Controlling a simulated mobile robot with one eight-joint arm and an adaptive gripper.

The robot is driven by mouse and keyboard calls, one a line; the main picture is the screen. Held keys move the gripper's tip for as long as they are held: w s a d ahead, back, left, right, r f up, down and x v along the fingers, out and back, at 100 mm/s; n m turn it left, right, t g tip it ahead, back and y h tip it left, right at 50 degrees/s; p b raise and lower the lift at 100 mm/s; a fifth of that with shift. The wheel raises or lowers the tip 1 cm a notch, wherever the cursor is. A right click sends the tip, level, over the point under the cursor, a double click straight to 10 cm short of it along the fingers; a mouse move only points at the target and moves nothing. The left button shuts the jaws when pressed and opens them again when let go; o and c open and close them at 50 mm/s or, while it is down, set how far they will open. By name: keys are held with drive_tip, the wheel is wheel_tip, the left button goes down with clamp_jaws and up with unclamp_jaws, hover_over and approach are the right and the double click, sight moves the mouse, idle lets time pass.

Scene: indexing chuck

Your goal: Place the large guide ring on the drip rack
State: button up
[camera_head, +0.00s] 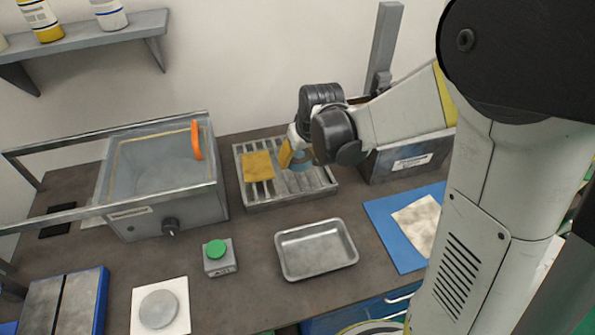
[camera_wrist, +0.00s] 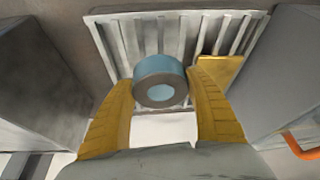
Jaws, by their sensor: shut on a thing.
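The large guide ring (camera_wrist: 159,67) is a thick blue-grey ring, held between the two yellow fingers of my gripper (camera_wrist: 163,82). In the head view the ring (camera_head: 303,161) partly shows beside a yellow finger, and my gripper (camera_head: 294,157) is over the right part of the drip rack. The drip rack (camera_head: 290,197) is a grey metal tray with parallel slats. Its slats (camera_wrist: 131,38) also show behind the ring in the wrist view. I cannot tell whether the ring touches the slats.
A yellow cloth-like piece (camera_head: 258,166) lies on the rack's left part. A grey tank (camera_head: 190,200) with an orange handle (camera_head: 196,140) stands left of the rack. A grey bin (camera_head: 400,163) stands right of it. An empty metal tray (camera_head: 316,250) lies in front.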

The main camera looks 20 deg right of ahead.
sight(298, 175)
drive_tip(key=shift+s+a+f, duration=0.1)
drive_tip(key=shift+a+f, duration=0.1)
drive_tip(key=shift+f, duration=0.2)
drive_tip(key=shift+f+b, duration=0.9)
drive_tip(key=shift+f, duration=0.8)
drive_tip(key=shift+f, duration=0.2)
drive_tip(key=o, duration=1.4)
drive_tip(key=shift+r, duration=0.15)
